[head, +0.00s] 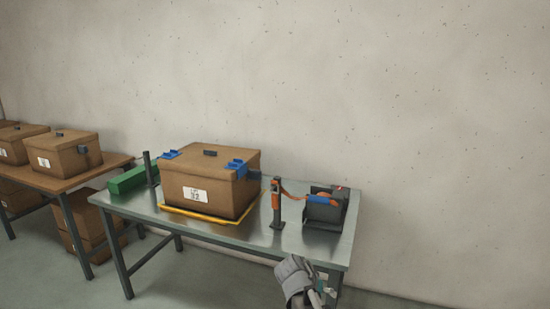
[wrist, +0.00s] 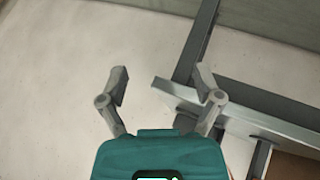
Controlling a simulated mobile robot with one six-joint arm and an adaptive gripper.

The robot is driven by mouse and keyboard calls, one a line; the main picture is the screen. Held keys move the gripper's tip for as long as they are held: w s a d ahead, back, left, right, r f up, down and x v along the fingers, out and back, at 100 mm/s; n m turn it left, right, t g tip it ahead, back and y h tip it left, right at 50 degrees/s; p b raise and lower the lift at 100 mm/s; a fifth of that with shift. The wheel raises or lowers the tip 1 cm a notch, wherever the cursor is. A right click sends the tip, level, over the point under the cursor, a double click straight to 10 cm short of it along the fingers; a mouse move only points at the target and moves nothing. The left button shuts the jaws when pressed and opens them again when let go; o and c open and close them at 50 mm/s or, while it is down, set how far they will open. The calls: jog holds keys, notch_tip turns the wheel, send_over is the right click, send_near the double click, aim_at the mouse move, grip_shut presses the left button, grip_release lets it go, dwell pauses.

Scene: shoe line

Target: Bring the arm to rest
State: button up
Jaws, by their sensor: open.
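My gripper (wrist: 160,85) is open and empty in the wrist view, its two fingers spread apart with nothing between them. In that view the floor and a grey metal table edge and leg lie beyond the fingers. In the head view a grey part of my arm (head: 295,277) shows at the bottom, in front of the metal table's (head: 270,245) front right corner. The fingertips cannot be made out there. Whether the arm touches the table cannot be told.
On the metal table, a brown box (head: 215,196) with blue clips sits on a yellow frame (head: 215,217). A dark post with an orange part (head: 276,205), a dark bin (head: 322,222) and a green block (head: 128,180) stand beside it. More boxes (head: 65,152) stand on a brown table at left.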

jog(key=shift+s+d+f+n+g+y, duration=0.95)
jog(key=shift+s+y, duration=0.75)
jog(key=shift+s, duration=1)
jog(key=shift+s+d+f+n+g+y, duration=0.6)
jog(key=shift+s+n+y, duration=0.85)
jog(key=shift+s, duration=1.25)
notch_tip(320, 180, up, 17)
jog(key=p, duration=1.7)
jog(key=shift+a+m+p, duration=0.15)
jog(key=shift+m+p, duration=0.15)
jog(key=shift+f+g+y, duration=0.15)
jog(key=shift+g+y, duration=0.1)
